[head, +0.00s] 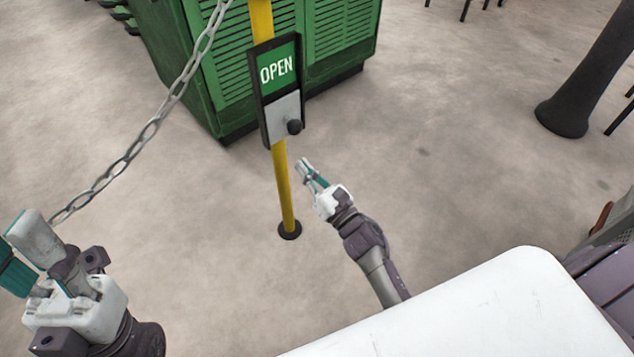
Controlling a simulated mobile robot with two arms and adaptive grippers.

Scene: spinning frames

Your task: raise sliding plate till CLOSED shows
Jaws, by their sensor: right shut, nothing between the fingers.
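The sign (280,88) is a black upright frame on a yellow post. Its upper part shows the word OPEN on a green panel (276,69). No CLOSED lettering shows.
The yellow post (284,185) stands on a round black foot. A metal chain (135,150) runs from the top down to the left. A green louvred cabinet (340,45) stands behind. A dark column (590,75) is at the upper right.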

